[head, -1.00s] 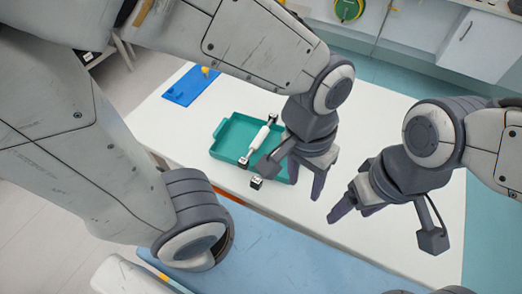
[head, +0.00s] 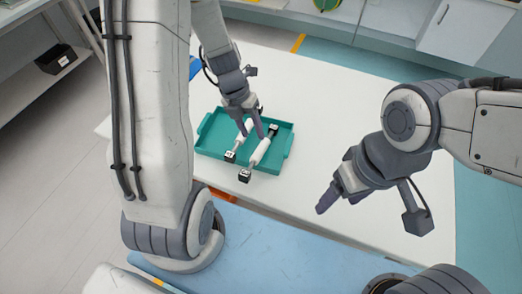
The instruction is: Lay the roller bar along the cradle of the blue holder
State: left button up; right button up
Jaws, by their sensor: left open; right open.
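Two white roller bars with black square ends lie side by side, slanting, at the teal tray (head: 212,148). The left-hand roller bar (head: 241,141) is partly covered by my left gripper. The right-hand roller bar (head: 260,152) has its near end at the tray's front rim. My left gripper (head: 252,130) is open and points down over the two bars; I cannot tell whether it touches either. My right gripper (head: 338,197) is open and empty over the white table, right of the tray. Only a sliver of a blue piece (head: 195,68) shows behind my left arm; no cradle is visible on it.
The white table (head: 345,120) is clear right of the tray. A cabinet and a green round item (head: 326,4) stand beyond the floor at the back. A black bin (head: 56,59) sits on a shelf at the far left.

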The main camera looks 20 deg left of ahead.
aim_at(259, 149)
pick_arm(q)
jog(key=b+x, duration=0.1)
jog(key=x, duration=0.3)
jog(key=shift+d+f, duration=0.1)
jog(key=shift+f, duration=0.15)
jog(key=b+x, duration=0.2)
jog(key=x, duration=0.3)
jog(key=shift+f, duration=0.1)
grip_shut()
